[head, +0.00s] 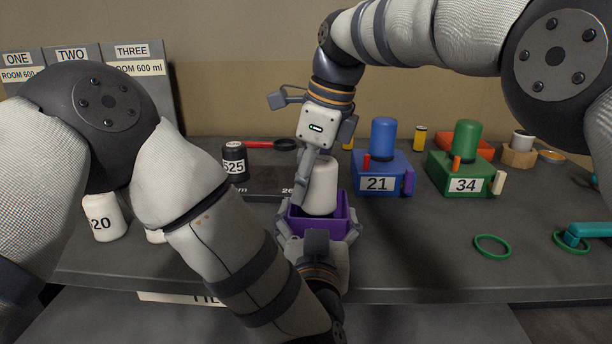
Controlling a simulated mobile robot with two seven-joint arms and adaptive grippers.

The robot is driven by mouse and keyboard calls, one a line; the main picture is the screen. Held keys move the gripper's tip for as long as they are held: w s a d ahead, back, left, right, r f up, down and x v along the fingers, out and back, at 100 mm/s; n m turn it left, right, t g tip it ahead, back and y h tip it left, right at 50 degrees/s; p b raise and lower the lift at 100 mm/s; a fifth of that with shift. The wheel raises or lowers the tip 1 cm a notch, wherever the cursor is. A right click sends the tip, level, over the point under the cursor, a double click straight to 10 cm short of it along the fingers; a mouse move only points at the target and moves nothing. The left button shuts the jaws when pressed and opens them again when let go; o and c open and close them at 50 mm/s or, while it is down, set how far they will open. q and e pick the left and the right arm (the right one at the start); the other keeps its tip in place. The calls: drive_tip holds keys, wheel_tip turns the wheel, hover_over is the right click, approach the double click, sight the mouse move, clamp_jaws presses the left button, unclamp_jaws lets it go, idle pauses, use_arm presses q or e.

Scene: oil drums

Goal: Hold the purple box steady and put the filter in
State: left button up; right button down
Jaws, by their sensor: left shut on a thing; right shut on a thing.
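The purple box (343,212) is an open-topped container near the front of the table, right of centre. My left gripper (318,232) is shut on it from the front, with fingers at its left and right sides. A white cylindrical filter (321,188) stands upright at the box, its lower part inside the opening and hidden by the box's front wall. My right gripper (316,165) comes down from above and is shut on the filter, with a finger at its left side. Whether the filter touches the box's floor cannot be seen.
A blue box marked 21 (377,184) and a green box marked 34 (463,185) stand to the right. A black cylinder marked 525 (235,165) and a white one marked 20 (104,222) stand left. Green rings (492,246) lie front right.

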drive_tip(key=shift+f, duration=0.1)
drive_tip(key=shift+f, duration=0.25)
drive_tip(key=c, duration=0.8)
unclamp_jaws()
drive_tip(key=v, duration=1.2)
use_arm(q)
drive_tip(key=o, duration=1.2)
